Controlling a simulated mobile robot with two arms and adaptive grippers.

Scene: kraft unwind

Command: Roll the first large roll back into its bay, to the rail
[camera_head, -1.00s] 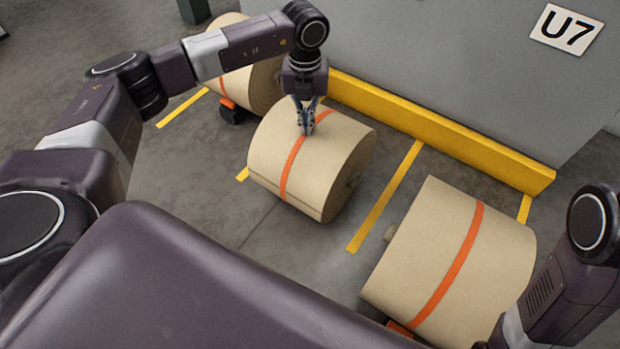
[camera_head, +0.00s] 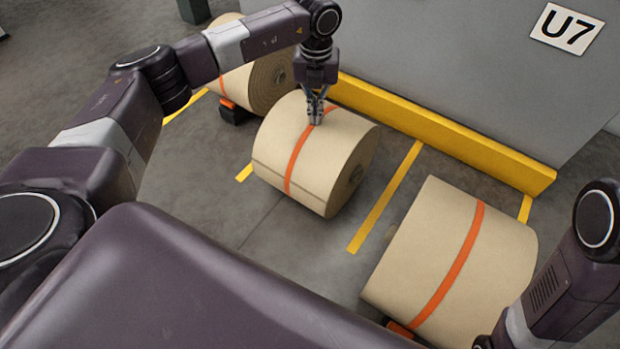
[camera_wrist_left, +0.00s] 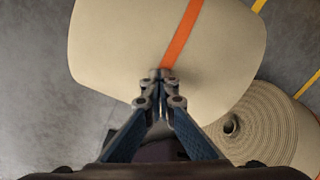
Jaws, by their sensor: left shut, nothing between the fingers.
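A large kraft roll (camera_head: 325,160) with an orange band lies on its side on the floor between yellow floor lines, in the middle of the head view. It also fills the top of the left wrist view (camera_wrist_left: 120,45). My left gripper (camera_head: 316,120) is shut and empty, with its fingertips at the top of this roll, by the orange band. In the left wrist view the closed fingertips (camera_wrist_left: 161,74) meet the roll's surface at the band's end. The yellow rail (camera_head: 440,135) runs along the wall base behind the roll; a small gap of floor shows between them. My right gripper is out of view.
A second banded roll (camera_head: 450,255) lies at the front right, with an orange chock (camera_head: 400,329) at its lower edge. A third roll (camera_head: 258,82) lies at the back left, with a dark and orange chock (camera_head: 235,112) beside it. Grey floor (camera_head: 290,260) is clear in front.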

